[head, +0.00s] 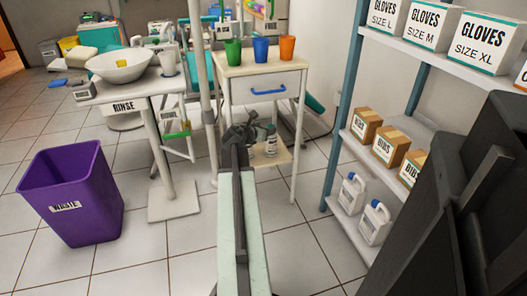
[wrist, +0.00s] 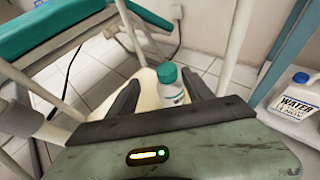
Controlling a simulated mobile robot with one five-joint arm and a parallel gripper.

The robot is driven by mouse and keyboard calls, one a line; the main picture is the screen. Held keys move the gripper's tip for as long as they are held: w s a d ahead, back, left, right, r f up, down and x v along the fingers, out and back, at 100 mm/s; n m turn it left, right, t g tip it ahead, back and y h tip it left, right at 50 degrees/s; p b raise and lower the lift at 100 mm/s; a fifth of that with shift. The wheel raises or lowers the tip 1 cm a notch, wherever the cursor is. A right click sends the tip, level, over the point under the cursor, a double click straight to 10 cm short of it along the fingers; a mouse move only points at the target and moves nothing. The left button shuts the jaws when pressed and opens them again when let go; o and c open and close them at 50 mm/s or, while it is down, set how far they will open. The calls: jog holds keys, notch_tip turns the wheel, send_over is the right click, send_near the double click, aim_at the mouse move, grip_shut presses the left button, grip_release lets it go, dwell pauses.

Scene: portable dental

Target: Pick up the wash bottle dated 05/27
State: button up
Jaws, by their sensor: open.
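A small white bottle (head: 271,146) with a dark label stands upright on the lower shelf of the white cart. In the wrist view the bottle (wrist: 172,94) shows a teal cap and lies between my fingers, partly hidden by the gripper body. No date can be read on it. My gripper (head: 251,131) is at the end of my outstretched arm, just left of the bottle in the head view. In the wrist view my gripper (wrist: 163,82) is open, one dark finger on each side of the bottle. I cannot tell whether either finger touches it.
The cart (head: 262,68) has legs around its lower shelf and carries green, blue and orange cups on top. A rack with white jugs (head: 374,222) stands at right. A purple waste bin (head: 72,193) stands at left.

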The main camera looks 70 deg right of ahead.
jog(key=x, duration=0.1)
jog(key=b+x, duration=0.1)
jog(key=x, duration=0.1)
jog(key=shift+s, duration=0.5)
jog(key=b+x, duration=0.1)
jog(key=x, duration=0.1)
jog(key=b+x, duration=0.1)
jog(key=x, duration=0.2)
jog(key=shift+s+f+b, duration=0.15)
jog(key=shift+f+b, duration=0.15)
jog(key=shift+f, duration=0.05)
jog(key=shift+r, duration=0.1)
jog(key=shift+c, duration=0.3)
jog(key=shift+a, duration=0.1)
grip_shut()
